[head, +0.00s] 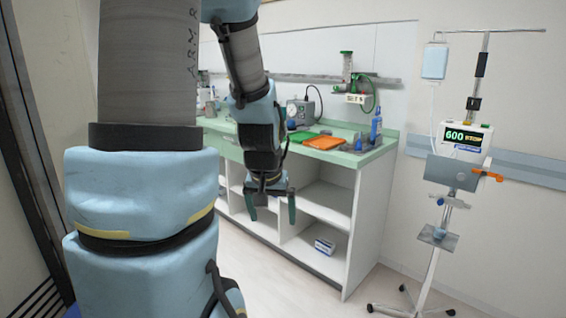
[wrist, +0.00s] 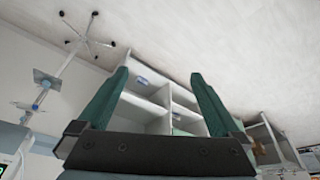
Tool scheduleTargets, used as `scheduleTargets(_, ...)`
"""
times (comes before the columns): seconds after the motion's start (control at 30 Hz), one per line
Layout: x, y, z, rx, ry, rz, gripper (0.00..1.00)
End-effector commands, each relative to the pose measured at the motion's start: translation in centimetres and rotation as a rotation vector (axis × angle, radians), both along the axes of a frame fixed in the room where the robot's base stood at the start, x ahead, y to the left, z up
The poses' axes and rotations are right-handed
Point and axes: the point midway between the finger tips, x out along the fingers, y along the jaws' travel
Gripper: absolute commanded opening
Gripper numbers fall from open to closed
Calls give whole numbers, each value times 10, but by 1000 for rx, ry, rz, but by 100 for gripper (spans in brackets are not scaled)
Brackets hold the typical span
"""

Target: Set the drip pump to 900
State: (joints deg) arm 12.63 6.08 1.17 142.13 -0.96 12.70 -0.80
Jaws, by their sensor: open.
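The drip pump (head: 465,142) is a white box on a wheeled drip stand (head: 481,72) at the right of the head view. Its display (head: 463,137) reads 600 in green. A drip bag (head: 434,61) hangs from the stand's top bar, upper left of the pump. My gripper (head: 270,208) is open and empty, pointing down in front of the counter, well to the left of the pump. In the wrist view my gripper's green fingers (wrist: 150,92) are spread with nothing between them. Part of the pump's green display shows at the lower left edge there.
A green-topped counter (head: 366,165) with open shelves stands between my arm and the stand. It holds an orange tray (head: 325,143), a gauge device and bottles. A small box (head: 324,246) sits on a low shelf. Floor before the stand is clear.

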Motion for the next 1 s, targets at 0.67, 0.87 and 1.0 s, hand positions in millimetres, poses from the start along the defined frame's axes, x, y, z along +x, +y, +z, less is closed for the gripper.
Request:
scheduleTargets(0.67, -70, 42, -3, 35, 193, 71, 82)
scheduleTargets(0.87, -69, 42, -3, 35, 192, 71, 60)
scheduleTargets(1.0, -69, 42, -3, 35, 192, 71, 44)
